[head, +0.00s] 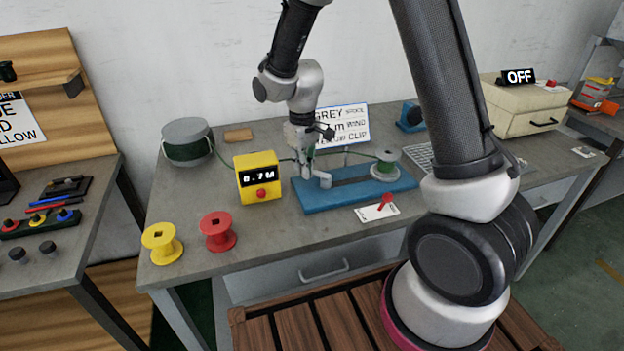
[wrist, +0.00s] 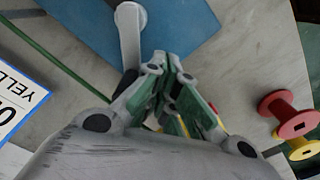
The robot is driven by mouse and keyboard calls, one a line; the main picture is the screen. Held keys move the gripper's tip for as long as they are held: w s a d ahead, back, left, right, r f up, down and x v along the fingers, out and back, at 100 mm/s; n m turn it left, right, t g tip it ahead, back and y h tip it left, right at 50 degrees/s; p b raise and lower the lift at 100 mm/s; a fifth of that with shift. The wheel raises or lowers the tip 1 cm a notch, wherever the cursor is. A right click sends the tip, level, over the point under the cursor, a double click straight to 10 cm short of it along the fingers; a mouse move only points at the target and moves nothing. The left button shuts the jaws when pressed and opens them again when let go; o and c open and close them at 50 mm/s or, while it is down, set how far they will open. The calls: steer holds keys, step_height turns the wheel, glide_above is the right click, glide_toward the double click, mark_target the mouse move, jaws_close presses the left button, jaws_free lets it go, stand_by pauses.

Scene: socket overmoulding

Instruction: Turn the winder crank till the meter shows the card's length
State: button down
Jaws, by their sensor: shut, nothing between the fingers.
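The winder has a blue base (head: 350,192) with a grey spool (head: 384,168) at its right end. Its pale crank (head: 323,179) stands at the left part of the base and also shows in the wrist view (wrist: 130,35). The yellow meter (head: 257,178) to the left seems to read 0.7M. The white card (head: 345,127) behind reads grey spool, wind and clip; its length figure is hidden behind my arm. My gripper (head: 303,165) is shut and empty, close beside the crank; I cannot tell whether they touch. The wrist view shows its fingers (wrist: 172,120) together.
A green cord (wrist: 55,58) runs from a large reel (head: 187,142) past the meter to the winder. Yellow (head: 162,243) and red (head: 218,231) spools stand at the front left. A red lever on a white plate (head: 377,211) lies in front. A beige box (head: 525,105) shows OFF.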

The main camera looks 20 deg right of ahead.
steer(key=shift+w, duration=0.1)
steer(key=shift+w+d, duration=0.4)
steer(key=shift+w, duration=0.35)
steer(key=shift+w+d, duration=0.55)
steer(key=shift+w, duration=0.15)
